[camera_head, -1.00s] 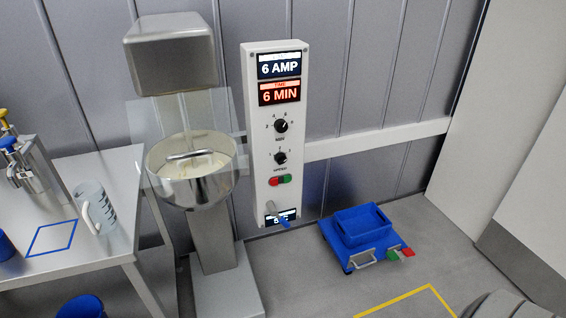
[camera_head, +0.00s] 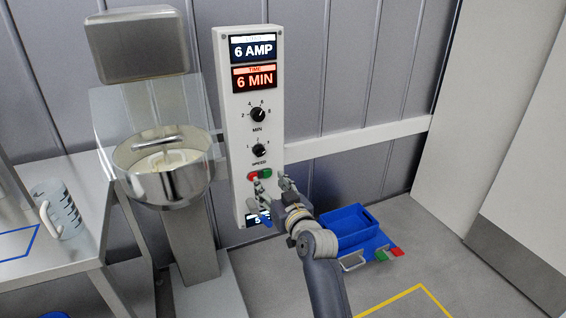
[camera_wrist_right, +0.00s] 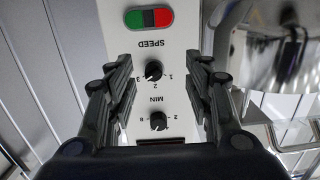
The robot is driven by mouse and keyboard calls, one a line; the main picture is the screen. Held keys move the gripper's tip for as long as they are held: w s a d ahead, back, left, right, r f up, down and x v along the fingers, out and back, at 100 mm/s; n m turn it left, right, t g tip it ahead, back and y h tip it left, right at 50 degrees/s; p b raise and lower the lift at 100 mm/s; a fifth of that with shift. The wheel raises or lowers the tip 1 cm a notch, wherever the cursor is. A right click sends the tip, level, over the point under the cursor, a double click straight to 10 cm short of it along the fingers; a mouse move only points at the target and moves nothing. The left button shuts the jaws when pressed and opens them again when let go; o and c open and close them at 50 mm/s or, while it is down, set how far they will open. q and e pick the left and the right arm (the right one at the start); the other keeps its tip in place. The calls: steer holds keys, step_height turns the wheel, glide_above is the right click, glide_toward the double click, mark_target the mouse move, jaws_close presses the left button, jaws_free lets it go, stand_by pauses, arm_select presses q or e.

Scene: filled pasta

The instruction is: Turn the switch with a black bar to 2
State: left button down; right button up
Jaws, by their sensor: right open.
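The white control panel (camera_head: 232,130) is on the wall. Its SPEED switch (camera_head: 260,150) is a round black knob with numbers around it. It also shows upside down in the right wrist view (camera_wrist_right: 153,71), with 1, 2 and 3 beside it; I cannot tell surely which number it points at. Above it on the panel is the black MIN knob (camera_head: 258,114), also seen in the wrist view (camera_wrist_right: 158,121). My right gripper (camera_head: 273,182) is open and empty in front of the panel's lower part, below the SPEED knob. Its fingers stand apart on both sides in the wrist view (camera_wrist_right: 162,75).
Displays read 6 AMP (camera_head: 253,48) and 6 MIN (camera_head: 254,80). Red and green buttons (camera_head: 253,175) sit below the SPEED knob. A mixer with a steel bowl (camera_head: 190,185) is left of the panel. A blue crate (camera_head: 345,224) stands on the floor at right.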

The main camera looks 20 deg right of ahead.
mark_target(262, 155)
steer(key=shift+t+h, duration=0.3)
steer(key=shift+t, duration=0.1)
steer(key=w+r, duration=0.1)
steer(key=w, duration=0.2)
steer(key=w+r, duration=0.1)
steer(key=w, duration=0.3)
steer(key=w+d+r+p, duration=0.1)
steer(key=w, duration=0.2)
steer(key=shift+w+r, duration=0.15)
steer(key=shift+w, duration=0.05)
steer(key=c, duration=1)
